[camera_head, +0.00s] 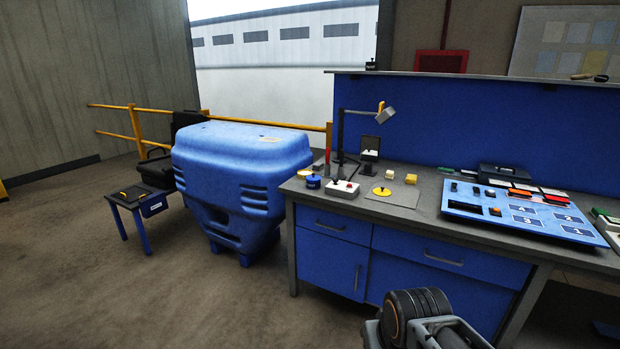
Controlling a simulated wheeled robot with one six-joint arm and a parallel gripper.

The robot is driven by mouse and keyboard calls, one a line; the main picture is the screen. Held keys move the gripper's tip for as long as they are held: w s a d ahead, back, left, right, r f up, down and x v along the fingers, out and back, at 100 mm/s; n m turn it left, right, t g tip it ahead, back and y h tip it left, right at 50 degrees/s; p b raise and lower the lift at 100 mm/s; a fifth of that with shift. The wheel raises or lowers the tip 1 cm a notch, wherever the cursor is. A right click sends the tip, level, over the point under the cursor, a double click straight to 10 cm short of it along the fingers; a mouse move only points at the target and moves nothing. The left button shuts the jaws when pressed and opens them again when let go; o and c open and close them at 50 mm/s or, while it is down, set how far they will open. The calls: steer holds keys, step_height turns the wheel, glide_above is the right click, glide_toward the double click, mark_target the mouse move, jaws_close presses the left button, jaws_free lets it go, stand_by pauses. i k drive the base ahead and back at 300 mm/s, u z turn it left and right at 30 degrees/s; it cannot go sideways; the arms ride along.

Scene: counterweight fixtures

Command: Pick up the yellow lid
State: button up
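A small round yellow lid (382,191), with what looks like a dark knob on top, lies on a grey square mat (404,197) on the workbench (440,211). Another small yellowish round thing (305,172) sits at the bench's left end, behind a small blue round container (313,182); it is too small to tell what it is. Part of my own arm shows at the bottom edge, in front of the bench. My gripper is not in view.
A light box with a red button (342,189) stands left of the mat. A desk lamp (368,118) rises behind it. A blue numbered panel (520,212) fills the bench's right. A big blue bin (240,175) stands left.

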mark_target(382, 191)
steer(key=z, duration=0.1)
steer(key=i, duration=2.6)
steer(key=z, duration=0.15)
